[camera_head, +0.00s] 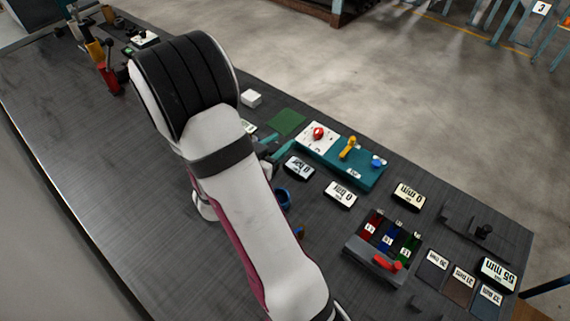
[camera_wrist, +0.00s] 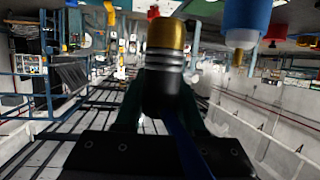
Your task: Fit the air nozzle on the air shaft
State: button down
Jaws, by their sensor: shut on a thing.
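My gripper (camera_wrist: 163,95) has dark teal fingers and is shut on a black cylinder with silver rings and a gold end (camera_wrist: 165,45), which I take to be the air nozzle. In the head view the teal fingers (camera_head: 272,150) show just past my arm, and the held part is hidden there. A blue cylinder with a thin brass tip (camera_wrist: 246,25) shows at the upper right of the wrist view, apart from the held part. I cannot tell whether it is the air shaft. No other clear air shaft shows.
A teal and white panel (camera_head: 342,177) carries red, yellow and blue parts. Labelled displays (camera_head: 341,194), a rack of red, blue and green pieces (camera_head: 385,240) and size plates (camera_head: 461,278) lie at the right. A white box (camera_head: 251,98) is behind.

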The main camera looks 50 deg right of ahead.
jog(key=w+d+r, duration=0.3)
jog(key=w+r, duration=0.7)
jog(key=shift+w, duration=0.15)
jog(key=shift+f, duration=0.15)
jog(key=shift+f, duration=2.85)
jog(key=shift+f, duration=0.1)
jog(key=shift+f, duration=1.5)
jog(key=shift+c, duration=2.1)
grip_release()
jog(key=v, duration=1.5)
jog(key=shift+s+a+r, duration=0.25)
jog(key=shift+s+a, duration=0.05)
